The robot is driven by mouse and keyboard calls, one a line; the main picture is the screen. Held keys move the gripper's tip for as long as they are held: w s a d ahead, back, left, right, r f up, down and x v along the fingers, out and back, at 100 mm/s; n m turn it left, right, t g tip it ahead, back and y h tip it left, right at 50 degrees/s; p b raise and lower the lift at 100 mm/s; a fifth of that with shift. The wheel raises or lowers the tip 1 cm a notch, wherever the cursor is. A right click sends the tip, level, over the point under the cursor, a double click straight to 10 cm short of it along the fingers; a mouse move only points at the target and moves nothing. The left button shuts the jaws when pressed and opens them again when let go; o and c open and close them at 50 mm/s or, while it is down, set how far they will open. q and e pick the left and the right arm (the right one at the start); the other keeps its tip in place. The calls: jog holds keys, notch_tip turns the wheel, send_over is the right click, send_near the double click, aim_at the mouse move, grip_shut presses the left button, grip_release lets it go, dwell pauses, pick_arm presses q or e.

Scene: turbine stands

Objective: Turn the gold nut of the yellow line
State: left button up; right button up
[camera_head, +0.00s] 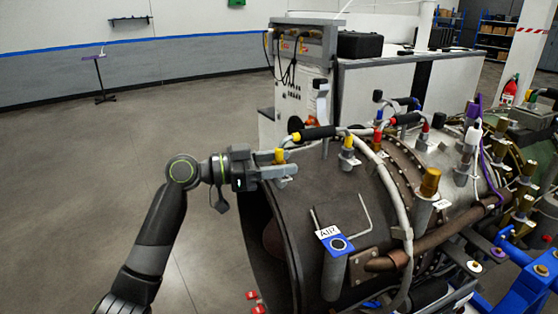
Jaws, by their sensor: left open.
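The yellow line has a black sleeve (318,133) and yellow bands, and runs across the top of the dark turbine casing (340,185). A yellow-gold nut (280,156) at its left end shows just behind and above my left gripper's fingers. Another yellow-gold nut (348,142) sits on a grey fitting at its right end. My left gripper (286,174) reaches in from the left, at the casing's upper left edge. It is open, with its fingers pointing right beside the left nut. The fingers hide the fitting below that nut; I cannot tell whether they touch it. My right gripper is not in view.
A blue-topped post with a tag (338,245), a tall gold-topped fitting (429,184) and several hoses crowd the casing to the right. A grey control cabinet (301,80) stands behind. The floor (90,170) at left is largely free, with a small stand (101,78).

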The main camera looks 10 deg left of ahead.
pick_arm(q)
jog(key=c, duration=1)
jog(key=shift+n+t+y, duration=0.7)
jog(key=shift+n+t, duration=0.2)
jog(key=shift+t, duration=0.4)
jog(key=shift+n+t+y+p, duration=1.05)
jog(key=shift+n+t+y, duration=0.25)
jog(key=shift+t+y, duration=0.15)
jog(key=o, duration=1)
